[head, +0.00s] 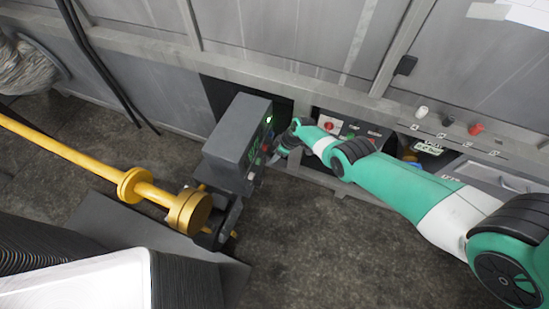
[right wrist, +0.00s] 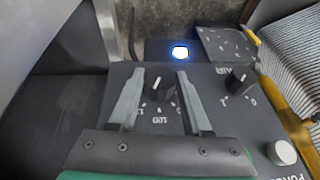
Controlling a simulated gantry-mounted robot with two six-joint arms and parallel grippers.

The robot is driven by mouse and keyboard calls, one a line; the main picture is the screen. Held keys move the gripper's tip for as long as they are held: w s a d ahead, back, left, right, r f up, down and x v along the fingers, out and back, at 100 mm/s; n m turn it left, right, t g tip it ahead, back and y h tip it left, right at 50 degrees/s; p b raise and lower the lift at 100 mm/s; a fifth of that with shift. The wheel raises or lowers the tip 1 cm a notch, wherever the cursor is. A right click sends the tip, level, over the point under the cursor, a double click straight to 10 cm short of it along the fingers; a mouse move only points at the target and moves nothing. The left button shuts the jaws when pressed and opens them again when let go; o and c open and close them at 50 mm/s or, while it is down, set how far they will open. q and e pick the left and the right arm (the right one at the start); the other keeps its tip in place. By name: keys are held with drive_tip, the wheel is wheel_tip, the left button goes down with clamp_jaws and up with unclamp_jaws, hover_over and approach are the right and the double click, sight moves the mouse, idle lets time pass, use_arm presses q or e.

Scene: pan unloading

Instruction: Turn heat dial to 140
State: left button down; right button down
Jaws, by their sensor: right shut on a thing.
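The heat dial is most likely the black knob (right wrist: 159,87) with a white pointer line, seen in the right wrist view on a dark control panel (right wrist: 85,100). Small markings surround it; I cannot read them surely. My right gripper (right wrist: 161,78) has one finger on each side of this knob and is shut on it. The pointer stands roughly upright in that picture. In the head view my right gripper (head: 283,149) is at the right face of a grey control box (head: 238,128), and the knob is hidden there. My left gripper is not in view.
A second black knob (right wrist: 239,79) is right of the gripper, with a white knob (right wrist: 283,152) below it. A lit button (right wrist: 180,53) glows behind. A yellow pole (head: 75,148) reaches the box from the left. A wall panel (head: 350,128) with switches stands right of the box.

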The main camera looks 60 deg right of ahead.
idle(0.3)
drive_tip(key=shift+c, duration=1.7)
unclamp_jaws()
drive_tip(key=shift+s, duration=0.1)
drive_tip(key=p+v, duration=1.1)
drive_tip(key=p, duration=0.2)
drive_tip(key=shift+r, duration=0.3)
drive_tip(key=shift+s+d, duration=0.1)
drive_tip(key=shift+s, duration=0.05)
